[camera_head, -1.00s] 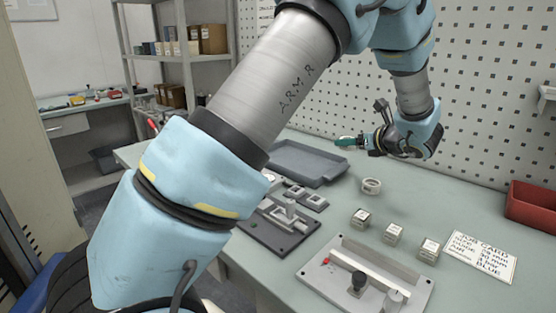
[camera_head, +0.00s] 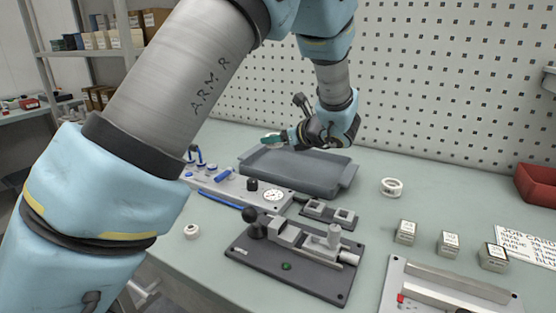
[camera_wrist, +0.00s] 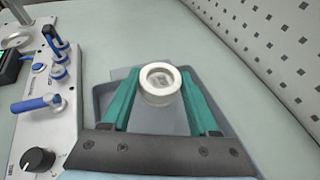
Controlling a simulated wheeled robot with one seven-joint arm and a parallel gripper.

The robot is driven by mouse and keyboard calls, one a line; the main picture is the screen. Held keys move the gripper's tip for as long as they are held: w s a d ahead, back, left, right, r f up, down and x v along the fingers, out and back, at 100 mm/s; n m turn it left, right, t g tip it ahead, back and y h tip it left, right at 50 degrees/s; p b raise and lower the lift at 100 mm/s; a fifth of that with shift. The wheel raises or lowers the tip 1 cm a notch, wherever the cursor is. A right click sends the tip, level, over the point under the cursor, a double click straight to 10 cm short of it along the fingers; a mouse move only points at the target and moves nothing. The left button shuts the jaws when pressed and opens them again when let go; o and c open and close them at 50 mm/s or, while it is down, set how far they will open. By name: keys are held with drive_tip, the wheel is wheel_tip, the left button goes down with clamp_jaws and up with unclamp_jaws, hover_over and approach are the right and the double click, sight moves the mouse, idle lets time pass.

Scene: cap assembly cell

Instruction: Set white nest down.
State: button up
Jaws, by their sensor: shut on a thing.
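The white nest (camera_wrist: 161,84), a round white cup with an open top and a greyish inside, sits between the green fingertips in the wrist view. My gripper (camera_wrist: 160,80) is shut on it. In the head view my gripper (camera_head: 268,138) reaches left above the back of the grey tray (camera_head: 337,187). In the wrist view the tray (camera_wrist: 110,88) lies beneath the nest, with a gap that I cannot measure.
A panel with blue levers and a dial (camera_head: 240,190) stands left of the tray. A dark clamp fixture (camera_head: 300,262) is in front. A white ring (camera_head: 391,187) and several small boxes (camera_head: 448,243) are at right. The pegboard wall is behind.

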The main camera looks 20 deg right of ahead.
sight(277, 166)
drive_tip(key=shift+f, duration=2.95)
drive_tip(key=shift+f, duration=0.15)
drive_tip(key=o, duration=1.4)
drive_tip(key=shift+c, duration=0.2)
drive_tip(key=shift+s+r+p, duration=0.1)
drive_tip(key=shift+r+p, duration=0.15)
drive_tip(key=shift+p, duration=0.05)
drive_tip(key=b+v, duration=0.1)
drive_tip(key=v, duration=1.1)
drive_tip(key=shift+b, duration=0.3)
